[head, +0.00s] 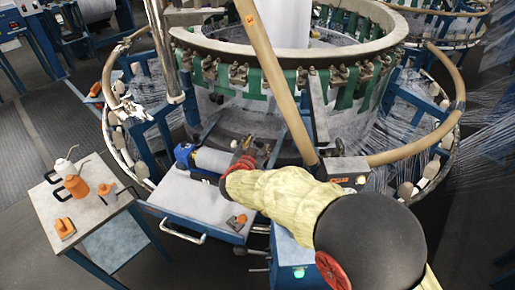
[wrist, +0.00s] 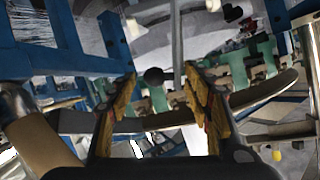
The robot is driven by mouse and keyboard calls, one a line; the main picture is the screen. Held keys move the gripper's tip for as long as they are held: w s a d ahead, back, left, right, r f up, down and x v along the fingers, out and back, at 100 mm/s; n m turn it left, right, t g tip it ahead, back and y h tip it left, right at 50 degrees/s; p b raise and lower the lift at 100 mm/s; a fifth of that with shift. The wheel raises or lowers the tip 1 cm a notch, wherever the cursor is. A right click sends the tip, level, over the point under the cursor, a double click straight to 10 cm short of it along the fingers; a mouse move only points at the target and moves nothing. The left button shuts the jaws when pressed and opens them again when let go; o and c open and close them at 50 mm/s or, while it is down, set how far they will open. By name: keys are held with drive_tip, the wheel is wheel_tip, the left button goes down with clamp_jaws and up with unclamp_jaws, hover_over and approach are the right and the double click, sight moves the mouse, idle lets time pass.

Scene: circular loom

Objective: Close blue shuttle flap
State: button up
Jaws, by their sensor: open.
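My gripper (head: 258,147) reaches over the grey-topped blue cabinet in front of the loom. In the wrist view its two yellow-padded fingers (wrist: 158,82) stand apart with nothing held between them. A blue-ended part with a grey cylinder (head: 205,160) lies just left of my gripper in the head view. I cannot tell whether it is the blue shuttle. No flap can be made out clearly in either view. In the wrist view, a dark round knob (wrist: 154,76) shows between the fingers, and green straps on a curved ring (wrist: 265,93) show beyond them.
The loom's pale ring (head: 290,58) stands behind my gripper, and a tan slanted bar (head: 275,80) crosses above it. A side table (head: 95,200) with oil cans is at the left. The cabinet (head: 190,195) has an orange-and-grey item on top.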

drive_tip(key=shift+w+d+f, duration=0.15)
drive_tip(key=shift+w+f, duration=0.05)
drive_tip(key=shift+w, duration=0.25)
clamp_jaws()
idle(0.6)
drive_tip(key=shift+f, duration=0.1)
